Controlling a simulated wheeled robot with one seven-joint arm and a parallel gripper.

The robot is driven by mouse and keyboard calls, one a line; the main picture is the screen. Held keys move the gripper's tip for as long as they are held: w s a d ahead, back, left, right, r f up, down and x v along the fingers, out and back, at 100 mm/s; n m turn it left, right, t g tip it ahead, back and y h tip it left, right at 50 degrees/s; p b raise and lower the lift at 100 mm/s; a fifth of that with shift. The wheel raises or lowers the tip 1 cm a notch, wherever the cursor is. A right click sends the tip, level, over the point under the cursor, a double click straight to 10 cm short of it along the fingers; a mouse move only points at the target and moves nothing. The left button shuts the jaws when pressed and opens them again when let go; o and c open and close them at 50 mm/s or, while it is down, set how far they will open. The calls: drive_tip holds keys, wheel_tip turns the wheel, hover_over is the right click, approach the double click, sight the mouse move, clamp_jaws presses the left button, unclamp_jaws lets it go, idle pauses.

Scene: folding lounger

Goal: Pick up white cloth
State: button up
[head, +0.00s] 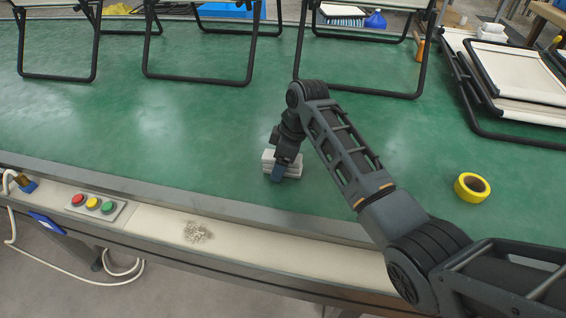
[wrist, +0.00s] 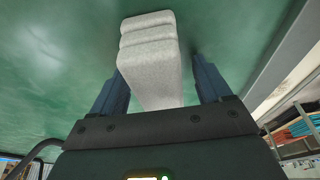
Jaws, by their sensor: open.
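The white cloth (head: 268,160) is a folded, layered stack on the green work surface near its front edge in the head view. My gripper (head: 281,172) is at the cloth and partly hides it there. In the wrist view the cloth (wrist: 152,65) lies between the two blue fingers of my gripper (wrist: 160,85). The fingers are open, one on each side of the cloth. A gap shows at the right finger; the left finger is close to the cloth's side, and I cannot tell whether it touches.
A yellow tape roll (head: 472,187) lies to the right on the green surface (head: 120,120). Black lounger frames (head: 200,80) stand along the back, with folded loungers (head: 515,75) at the right. A button panel (head: 94,206) sits on the front ledge. The surface left of the cloth is clear.

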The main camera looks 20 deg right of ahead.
drive_tip(key=shift+f, duration=0.1)
drive_tip(key=shift+c, duration=0.3)
drive_tip(key=c, duration=1.1)
drive_tip(key=shift+o, duration=0.2)
drive_tip(key=shift+r, duration=0.75)
wheel_tip(320, 180, up, 3)
drive_tip(key=shift+w+r, duration=0.1)
drive_tip(key=s+d+r, duration=0.6)
drive_tip(key=d, duration=0.4)
drive_tip(key=shift+r, duration=0.35)
drive_tip(key=shift+s, duration=0.1)
